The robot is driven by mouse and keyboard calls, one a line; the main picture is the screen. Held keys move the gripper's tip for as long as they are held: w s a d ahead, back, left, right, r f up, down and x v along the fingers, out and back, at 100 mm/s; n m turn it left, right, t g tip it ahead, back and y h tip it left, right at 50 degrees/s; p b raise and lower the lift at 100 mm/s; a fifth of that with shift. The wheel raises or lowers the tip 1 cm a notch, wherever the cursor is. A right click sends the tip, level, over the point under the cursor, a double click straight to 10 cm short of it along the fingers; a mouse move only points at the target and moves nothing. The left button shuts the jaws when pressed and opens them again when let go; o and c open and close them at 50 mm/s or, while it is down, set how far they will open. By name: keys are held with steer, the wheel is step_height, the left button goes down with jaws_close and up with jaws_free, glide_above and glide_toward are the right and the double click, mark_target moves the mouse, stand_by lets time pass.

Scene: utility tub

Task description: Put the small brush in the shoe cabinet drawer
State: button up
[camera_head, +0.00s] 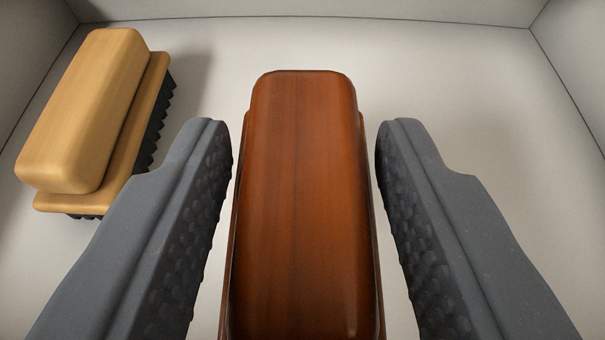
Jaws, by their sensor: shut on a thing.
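A reddish-brown wooden brush (302,200) lies lengthwise between the two grey fingers of my gripper (303,150), in the middle of the view. My gripper is shut on this brush, though narrow pale strips show beside it near the fingertips. The brush's near end runs out of the bottom of the picture, and its bristles are hidden. A tan wooden brush (85,110) with dark bristles sits at the upper left, apart from my gripper. No shoe cabinet drawer can be made out for certain.
A pale box-like container surrounds both brushes, with a flat floor (460,100), a back wall (330,8) and side walls. The right wall (580,60) slopes close by. The floor to the right of and beyond the brown brush is clear.

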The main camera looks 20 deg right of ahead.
steer(key=o, duration=1)
steer(key=shift+r, duration=0.1)
steer(key=shift+r, duration=0.25)
steer(key=shift+p+v, duration=1.15)
steer(key=shift+v, duration=4.95)
steer(key=shift+d+r, duration=0.1)
steer(key=shift+r, duration=0.1)
